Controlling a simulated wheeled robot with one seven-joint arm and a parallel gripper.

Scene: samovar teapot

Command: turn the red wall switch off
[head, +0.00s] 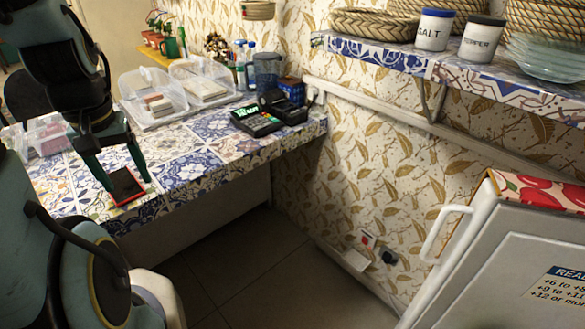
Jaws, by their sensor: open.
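The red wall switch (367,239) sits low on the patterned wall, right of centre in the head view. It is a small red piece on a white plate, and too small to tell which way it is tipped. My gripper (128,184) is open at the left, pointing down over the tiled counter. It is far to the left of the switch and does not touch it. A flat dark object with a red edge (125,187) shows between and below its fingertips; I cannot tell whether they touch it.
A black plug (388,256) is beside the switch, with a white box (356,260) just below. A white fridge (480,265) with a handle stands at the right. The tiled counter (240,150) holds a card terminal (256,121) and clear boxes. Floor between is clear. A shelf (420,68) overhangs.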

